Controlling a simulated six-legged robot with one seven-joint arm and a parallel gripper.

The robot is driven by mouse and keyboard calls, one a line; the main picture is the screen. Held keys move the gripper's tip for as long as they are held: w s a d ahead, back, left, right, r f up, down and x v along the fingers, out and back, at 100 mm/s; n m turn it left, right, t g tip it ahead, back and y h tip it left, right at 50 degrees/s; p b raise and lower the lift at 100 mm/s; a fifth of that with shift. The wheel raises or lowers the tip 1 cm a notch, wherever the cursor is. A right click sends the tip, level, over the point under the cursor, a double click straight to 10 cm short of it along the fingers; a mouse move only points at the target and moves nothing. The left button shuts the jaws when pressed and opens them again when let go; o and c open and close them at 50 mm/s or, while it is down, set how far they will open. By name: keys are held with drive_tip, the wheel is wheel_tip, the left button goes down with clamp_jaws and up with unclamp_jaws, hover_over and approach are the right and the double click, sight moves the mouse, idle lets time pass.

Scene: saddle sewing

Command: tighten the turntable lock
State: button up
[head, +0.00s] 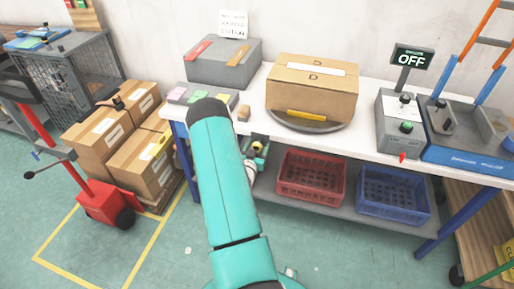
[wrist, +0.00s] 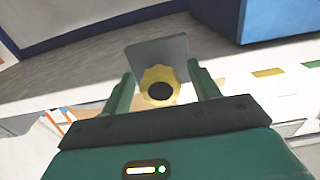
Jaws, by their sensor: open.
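The lock appears to be a yellow scalloped knob (wrist: 159,84) with a black centre, in front of a grey plate (wrist: 172,50), in the wrist view. My gripper (wrist: 162,76) is open, with one green finger on each side of the knob. Gaps show between the fingers and the knob, and I see no contact. In the head view my gripper (head: 257,147) is at the table's front edge, partly hidden by my arm. The round grey turntable (head: 337,127) stands on the white table and carries a cardboard box (head: 312,92).
A grey control box (head: 399,128) with an OFF sign (head: 412,57) stands right of the turntable, beside a blue tray (head: 462,151). Red (head: 309,178) and blue (head: 394,196) crates sit on the shelf below. Stacked cartons (head: 140,165) and a red lift (head: 103,203) stand left.

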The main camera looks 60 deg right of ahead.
drive_tip(key=c, duration=1)
drive_tip(key=shift+m, duration=0.3)
drive_tip(key=m, duration=0.9)
drive_tip(key=shift+m, duration=0.3)
drive_tip(key=m, duration=0.5)
drive_tip(key=shift+r, duration=0.1)
drive_tip(key=m, duration=0.5)
drive_tip(key=shift+w, duration=0.1)
